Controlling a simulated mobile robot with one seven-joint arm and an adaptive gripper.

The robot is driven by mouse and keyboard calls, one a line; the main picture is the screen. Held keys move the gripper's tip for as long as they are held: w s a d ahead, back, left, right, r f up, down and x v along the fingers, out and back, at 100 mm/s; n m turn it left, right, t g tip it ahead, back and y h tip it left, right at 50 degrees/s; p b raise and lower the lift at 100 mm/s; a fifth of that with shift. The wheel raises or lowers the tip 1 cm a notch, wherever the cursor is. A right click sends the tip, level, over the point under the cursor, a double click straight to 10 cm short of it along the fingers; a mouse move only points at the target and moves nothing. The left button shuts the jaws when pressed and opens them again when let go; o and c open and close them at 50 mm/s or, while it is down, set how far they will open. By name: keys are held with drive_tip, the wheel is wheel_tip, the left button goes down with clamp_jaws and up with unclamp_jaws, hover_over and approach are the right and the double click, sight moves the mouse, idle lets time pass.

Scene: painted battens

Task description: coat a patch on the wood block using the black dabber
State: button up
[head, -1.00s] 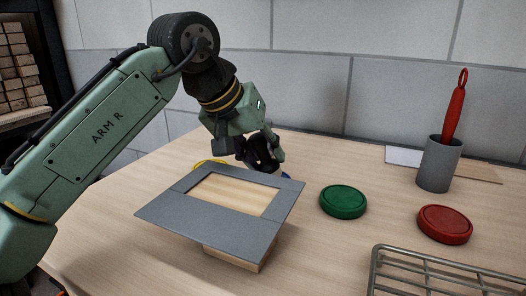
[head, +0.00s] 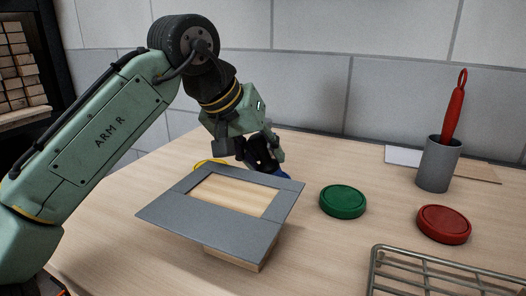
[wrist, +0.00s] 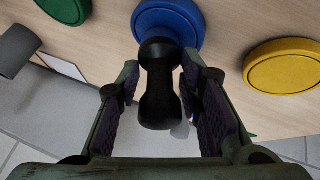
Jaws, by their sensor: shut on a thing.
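The wood block (head: 232,256) lies on the table under a flat grey stencil plate (head: 168,215). Bare pale wood shows through the plate's rectangular window. My gripper (head: 264,168) is behind the plate's far edge in the head view. In the wrist view my gripper (wrist: 160,110) is shut on the black dabber (wrist: 160,92). The dabber's far end is at the blue round pad (wrist: 178,18); I cannot tell whether it touches. In the head view the plate and gripper hide most of the blue pad and the dabber's lower end.
A yellow pad (wrist: 288,68) lies beside the blue one. A green pad (head: 343,201) and a red pad (head: 444,223) lie to the right. A grey cup (head: 438,165) holds a red-handled tool (head: 454,108). A wire rack (head: 440,275) is at front right.

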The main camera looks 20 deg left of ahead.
drive_tip(key=shift+f, duration=0.1)
idle(0.4)
wheel_tip(320, 180, up, 7)
drive_tip(key=p, duration=0.7)
idle(0.6)
